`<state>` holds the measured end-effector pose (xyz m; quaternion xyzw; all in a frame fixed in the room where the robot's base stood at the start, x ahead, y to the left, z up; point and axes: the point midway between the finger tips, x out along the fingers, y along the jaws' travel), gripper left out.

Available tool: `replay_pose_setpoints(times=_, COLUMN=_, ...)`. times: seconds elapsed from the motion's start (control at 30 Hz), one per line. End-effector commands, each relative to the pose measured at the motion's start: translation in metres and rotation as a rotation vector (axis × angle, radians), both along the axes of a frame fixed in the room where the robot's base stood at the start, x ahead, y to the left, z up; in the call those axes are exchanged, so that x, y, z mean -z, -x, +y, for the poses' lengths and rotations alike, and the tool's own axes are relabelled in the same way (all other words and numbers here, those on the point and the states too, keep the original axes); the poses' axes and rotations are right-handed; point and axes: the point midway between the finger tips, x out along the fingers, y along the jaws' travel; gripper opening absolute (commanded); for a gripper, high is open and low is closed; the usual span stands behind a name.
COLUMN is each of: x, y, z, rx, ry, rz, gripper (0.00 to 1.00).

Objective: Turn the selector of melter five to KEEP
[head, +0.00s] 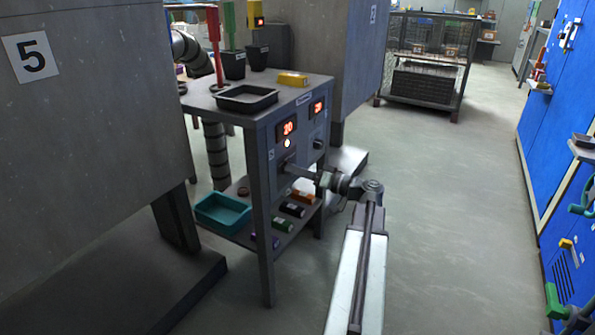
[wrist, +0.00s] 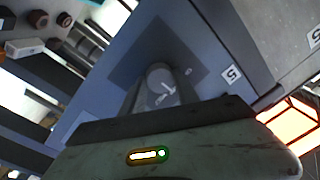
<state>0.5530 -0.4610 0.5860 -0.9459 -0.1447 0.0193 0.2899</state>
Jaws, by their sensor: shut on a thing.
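The melter five selector is a round grey knob (wrist: 159,78) on a dark plate in the wrist view, with a pale pointer mark on its face. A small label "5" (wrist: 232,76) is beside it on the blue-grey panel. My gripper (head: 287,167) reaches the front panel of the grey stand (head: 263,190) in the head view, below the left red display (head: 287,128). It is shut on the selector knob, which it hides in that view. I cannot read the position markings, so the selector's setting is unclear.
A second knob (head: 319,144) sits right of my gripper, below another red display (head: 316,107). A dark tray (head: 247,107) and yellow block (head: 292,79) are on top. A teal bin (head: 223,212) stands on the lower shelf. The floor to the right is clear.

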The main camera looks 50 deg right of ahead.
Motion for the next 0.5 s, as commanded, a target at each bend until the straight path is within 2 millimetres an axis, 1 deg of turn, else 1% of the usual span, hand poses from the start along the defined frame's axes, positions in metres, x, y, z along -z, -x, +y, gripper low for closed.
replay_pose_setpoints(times=0.3, x=-0.0004, y=0.0001, z=-0.0018, rx=0.005, ry=-0.002, rz=-0.001, gripper=0.0)
replay_pose_setpoints(times=0.33, x=-0.0004, y=0.0001, z=-0.0018, rx=0.005, ry=-0.002, rz=-0.001, gripper=0.4)
replay_pose_setpoints(times=0.37, x=-0.0003, y=0.0001, z=-0.0019, rx=0.005, ry=-0.002, rz=-0.001, gripper=0.48)
replay_pose_setpoints(times=0.4, x=-0.0004, y=0.0, z=-0.0017, rx=0.005, ry=-0.002, rz=-0.001, gripper=0.58)
replay_pose_setpoints(times=0.5, x=-0.0003, y=-0.0002, z=-0.001, rx=0.003, ry=-0.001, rz=0.0, gripper=0.58)
